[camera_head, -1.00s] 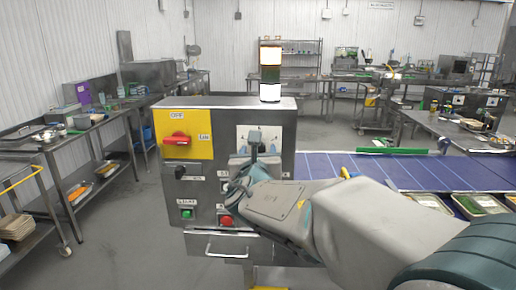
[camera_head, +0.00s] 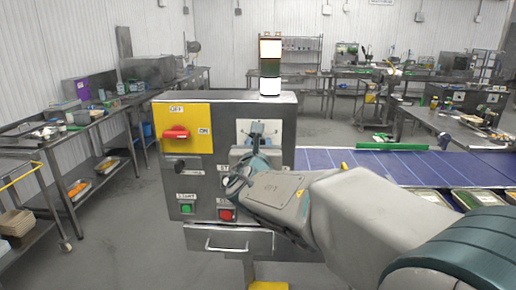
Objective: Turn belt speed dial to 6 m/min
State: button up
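The control cabinet (camera_head: 213,238) stands in the middle, with a yellow panel and a red main switch (camera_head: 176,134) on it. A black knob (camera_head: 180,167) shows below the yellow panel at left. A green start button (camera_head: 187,209) and a red button (camera_head: 226,214) sit lower down. My gripper (camera_head: 257,135) is in front of the right half of the cabinet face, over a pale label plate (camera_head: 243,128). My arm hides what is behind it there, and I cannot make out the belt speed dial or its setting. The finger opening is too small to tell.
A blue conveyor belt (camera_head: 328,166) runs right from the cabinet, with food trays (camera_head: 482,198) by its near edge. A signal tower (camera_head: 270,67) stands on the cabinet. Steel tables (camera_head: 105,129) line the left wall. The floor at left of the cabinet is open.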

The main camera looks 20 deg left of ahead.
jog(key=m+b, duration=1.1)
jog(key=b, duration=0.4)
jog(key=shift+f, duration=0.15)
jog(key=shift+b, duration=0.4)
jog(key=o, duration=1)
jog(key=shift+c, duration=0.2)
jog(key=shift+d, duration=0.1)
